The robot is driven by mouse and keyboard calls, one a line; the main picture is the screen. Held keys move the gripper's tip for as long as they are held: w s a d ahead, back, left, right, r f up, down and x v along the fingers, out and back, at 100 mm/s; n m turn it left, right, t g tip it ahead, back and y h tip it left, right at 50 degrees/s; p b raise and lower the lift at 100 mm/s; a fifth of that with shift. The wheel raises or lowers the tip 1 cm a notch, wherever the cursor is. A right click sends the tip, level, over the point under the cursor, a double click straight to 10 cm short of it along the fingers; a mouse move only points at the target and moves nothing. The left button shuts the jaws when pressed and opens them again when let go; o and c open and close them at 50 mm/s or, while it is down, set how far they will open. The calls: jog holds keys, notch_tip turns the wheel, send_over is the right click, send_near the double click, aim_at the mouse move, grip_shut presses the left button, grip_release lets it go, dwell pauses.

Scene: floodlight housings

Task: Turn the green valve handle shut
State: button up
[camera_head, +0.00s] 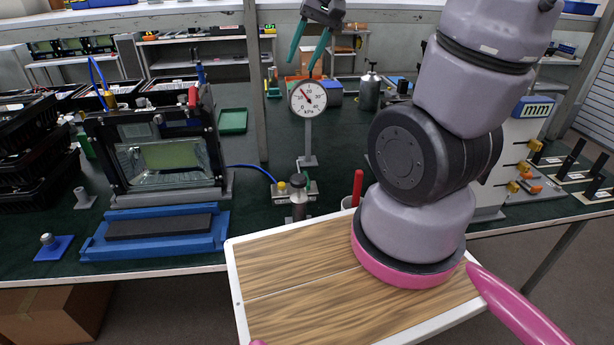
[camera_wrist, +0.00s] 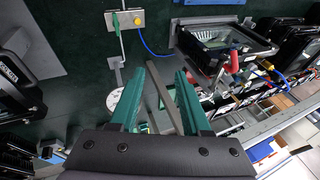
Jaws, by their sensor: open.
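The green valve handle (camera_head: 308,182) is small in the head view, on a pale fitting beside a yellow knob (camera_head: 282,187) at the base of the gauge stand. In the wrist view the green handle (camera_wrist: 115,20) is at the top, left of the yellow knob (camera_wrist: 137,20). My gripper (camera_head: 301,67) is high above the bench, over the pressure gauge (camera_head: 308,98), well apart from the handle. Its two green fingers are spread and empty; they also show in the wrist view (camera_wrist: 166,68). The handle's exact angle is too small to tell.
The gauge on its post stands between my gripper and the valve. A blue hose (camera_head: 250,170) runs left from the valve to a floodlight housing (camera_head: 160,150). A blue fixture (camera_head: 155,228) lies in front of it. A red-handled tool (camera_head: 357,187) stands right of the valve.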

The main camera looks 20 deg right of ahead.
jog(key=w+d+f+g+h, duration=0.1)
jog(key=w+f, duration=0.1)
jog(key=f, duration=1)
jog(key=w+d+f+g+h, duration=0.1)
jog(key=w+f, duration=0.1)
jog(key=f, duration=1.1)
jog(key=w+d+f+n+g+h, duration=0.1)
jog(key=w+f+g, duration=0.1)
jog(key=f, duration=1)
jog(key=shift+w+f, duration=0.25)
jog(key=shift+w, duration=0.1)
grip_shut()
